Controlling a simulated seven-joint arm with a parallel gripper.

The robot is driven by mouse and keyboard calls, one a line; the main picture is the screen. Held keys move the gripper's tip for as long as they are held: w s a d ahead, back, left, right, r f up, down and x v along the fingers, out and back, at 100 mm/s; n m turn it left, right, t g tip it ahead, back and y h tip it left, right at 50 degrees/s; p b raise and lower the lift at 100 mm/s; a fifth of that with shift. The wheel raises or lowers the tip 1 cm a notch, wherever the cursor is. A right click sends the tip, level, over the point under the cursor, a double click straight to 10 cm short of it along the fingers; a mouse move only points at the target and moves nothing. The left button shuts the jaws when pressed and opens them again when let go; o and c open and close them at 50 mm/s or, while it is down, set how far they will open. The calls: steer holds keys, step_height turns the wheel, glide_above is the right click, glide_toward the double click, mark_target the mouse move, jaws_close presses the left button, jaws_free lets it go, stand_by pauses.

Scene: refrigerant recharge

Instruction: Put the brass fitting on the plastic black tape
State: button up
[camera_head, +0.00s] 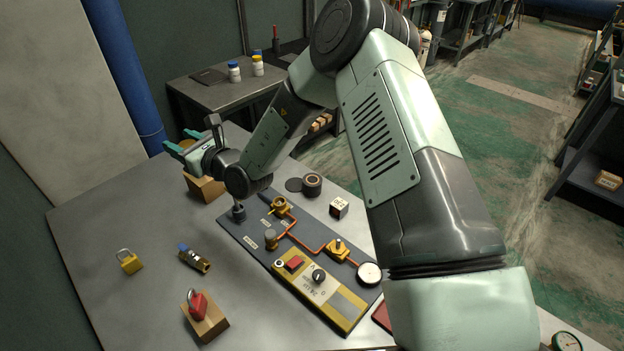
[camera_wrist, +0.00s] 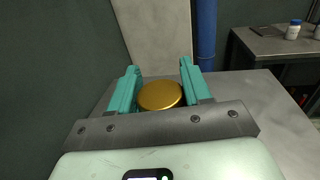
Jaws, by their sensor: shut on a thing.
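My gripper (camera_head: 178,146) is at the far left of the bench in the head view, raised, its teal fingers pointing left. In the wrist view, my gripper (camera_wrist: 160,88) is shut on a round gold-coloured piece (camera_wrist: 160,96), seen end-on, which looks like the brass fitting. In the head view it is mostly hidden by the fingers and wrist. The black tape roll (camera_head: 312,184), with a brown core, lies flat on the bench right of my gripper, near the back edge. Nothing is seen on top of it.
A grey board (camera_head: 245,232) carries copper pipes, valves and a gauge.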

steer(key=w+d+m+t+h, duration=0.1)
steer(key=w+d, duration=0.3)
steer(key=d, duration=0.3)
steer(key=w+d+m+t+h, duration=0.1)
steer(key=w+d+t+h, duration=0.15)
steer(key=d, duration=0.55)
steer(key=m+t+h, duration=0.1)
steer(key=m+h, duration=0.1)
steer(key=m, duration=0.1)
glide_above(309, 176)
step_height(309, 176, down, 4)
step_height(309, 176, down, 11)
steer(key=shift+w+f, duration=0.1)
steer(key=o, duration=1.2)
steer(key=v, duration=1.2)
steer(key=shift+f, duration=0.15)
